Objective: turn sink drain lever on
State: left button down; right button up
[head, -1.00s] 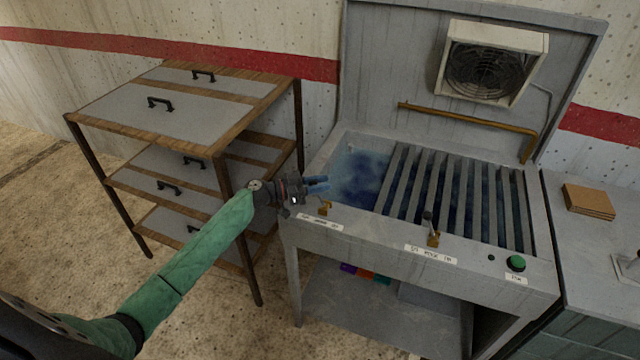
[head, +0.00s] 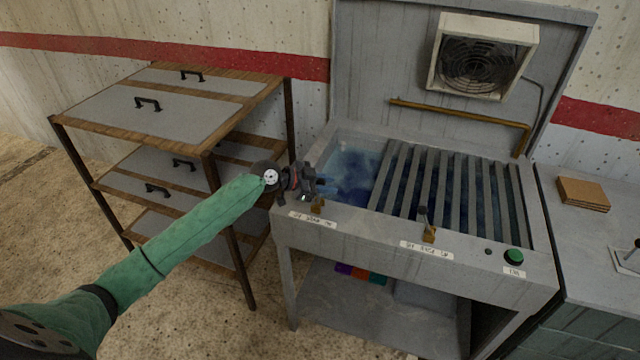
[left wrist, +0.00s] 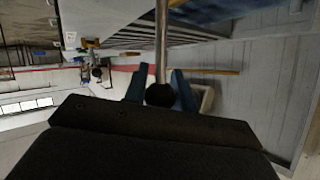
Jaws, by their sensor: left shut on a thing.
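The grey sink unit (head: 385,238) has two levers with brass bases on its front ledge. My left gripper (head: 314,184) is at the left lever (head: 317,203), above a white label whose text I cannot read. In the left wrist view, the blue fingertips (left wrist: 160,88) are shut on this lever's black ball knob (left wrist: 160,96), and its metal rod (left wrist: 161,45) runs away from the knob. In the head view the gripper hides most of that lever. The second lever (head: 426,222) stands free farther right, above its own label. My right gripper is not in view.
A slatted grate (head: 455,190) covers the basin's right part; blue liquid (head: 352,168) shows at left. A green button (head: 514,257) sits at the ledge's right. A wood-framed drawer unit (head: 180,110) stands close behind my left arm. A side table (head: 590,245) stands at right.

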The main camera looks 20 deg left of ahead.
pick_arm(q)
jog(key=shift+d+f+m+y, duration=0.1)
jog(key=shift+d+m+y, duration=0.3)
jog(key=shift+d+y, duration=0.25)
jog(key=shift+d+f+g+y, duration=0.3)
jog(key=shift+d+y, duration=0.05)
jog(key=shift+y, duration=0.1)
jog(key=shift+s+d+f, duration=0.1)
jog(key=shift+d+f, duration=0.2)
jog(key=shift+d, duration=0.05)
jog(key=shift+d+f, duration=0.1)
jog(key=c, duration=1.1)
grip_release()
jog(key=shift+c, duration=0.2)
jog(key=shift+s+a+r, duration=0.1)
jog(key=shift+a+r, duration=0.1)
jog(key=shift+a, duration=0.05)
jog(key=b+v, duration=0.3)
jog(key=v, duration=0.4)
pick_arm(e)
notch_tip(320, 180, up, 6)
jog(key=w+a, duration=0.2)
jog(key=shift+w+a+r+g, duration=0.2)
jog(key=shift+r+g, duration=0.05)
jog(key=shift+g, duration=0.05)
